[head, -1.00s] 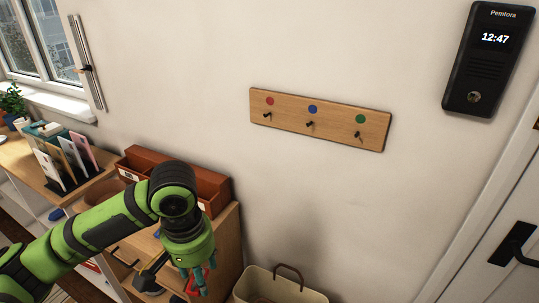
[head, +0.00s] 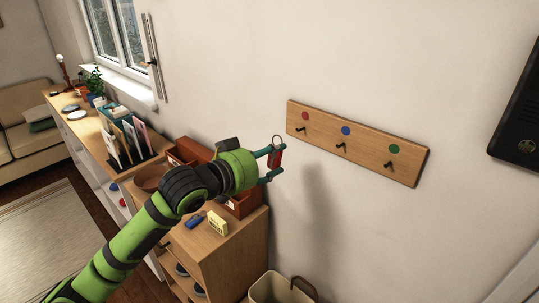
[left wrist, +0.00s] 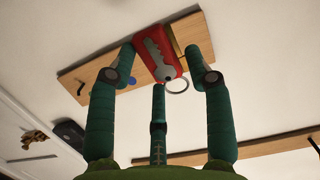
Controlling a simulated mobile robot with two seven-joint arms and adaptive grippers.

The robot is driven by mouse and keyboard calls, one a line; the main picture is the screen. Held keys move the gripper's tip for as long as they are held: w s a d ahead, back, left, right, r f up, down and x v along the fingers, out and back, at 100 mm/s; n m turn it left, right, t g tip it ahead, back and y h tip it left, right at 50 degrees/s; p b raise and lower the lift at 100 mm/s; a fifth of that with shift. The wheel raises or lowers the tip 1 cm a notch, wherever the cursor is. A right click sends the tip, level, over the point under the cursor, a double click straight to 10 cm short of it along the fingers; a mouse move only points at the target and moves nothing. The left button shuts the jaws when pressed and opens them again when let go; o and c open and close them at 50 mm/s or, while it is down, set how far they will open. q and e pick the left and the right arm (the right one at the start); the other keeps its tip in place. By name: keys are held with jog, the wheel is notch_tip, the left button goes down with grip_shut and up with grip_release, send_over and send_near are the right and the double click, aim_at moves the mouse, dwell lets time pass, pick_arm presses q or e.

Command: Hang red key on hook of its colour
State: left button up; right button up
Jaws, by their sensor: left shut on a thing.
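The red key (head: 275,159), a red tag with a grey key on it, is held in the fingertips of my left gripper (head: 272,164). Its metal ring (head: 277,142) points up in the head view. The left wrist view shows the tag (left wrist: 152,43) between the teal fingers, with the ring (left wrist: 177,86) free of them. A wooden board (head: 362,160) on the wall has three dark hooks. The hook under the red dot (head: 302,129) is leftmost and empty. The key is left of the board and slightly lower, apart from it. My right gripper is not shown.
The blue hook (head: 341,146) and green hook (head: 389,164) are empty. Below stands a wooden cabinet (head: 235,246) with a blue item (head: 195,220) and a yellow item (head: 217,223) on top. A basket (head: 277,289) is on the floor. The wall before the board is clear.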

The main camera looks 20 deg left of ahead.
pick_arm(q)
jog(key=shift+w+a+r, duration=0.1)
jog(key=shift+w+a, duration=0.05)
jog(key=shift+w, duration=0.2)
jog(key=shift+w+d+b, duration=0.3)
jog(key=shift+w+d, duration=0.15)
jog(key=shift+w, duration=0.35)
jog(key=shift+w+d, duration=0.15)
jog(key=shift+w, duration=0.25)
jog(key=b+x, duration=0.1)
jog(key=x, duration=0.4)
jog(key=shift+r+b, duration=0.15)
jog(key=shift+b, duration=0.2)
jog(key=shift+w+d+f+p, duration=0.1)
jog(key=shift+w+f+p, duration=0.2)
jog(key=shift+w+p, duration=0.1)
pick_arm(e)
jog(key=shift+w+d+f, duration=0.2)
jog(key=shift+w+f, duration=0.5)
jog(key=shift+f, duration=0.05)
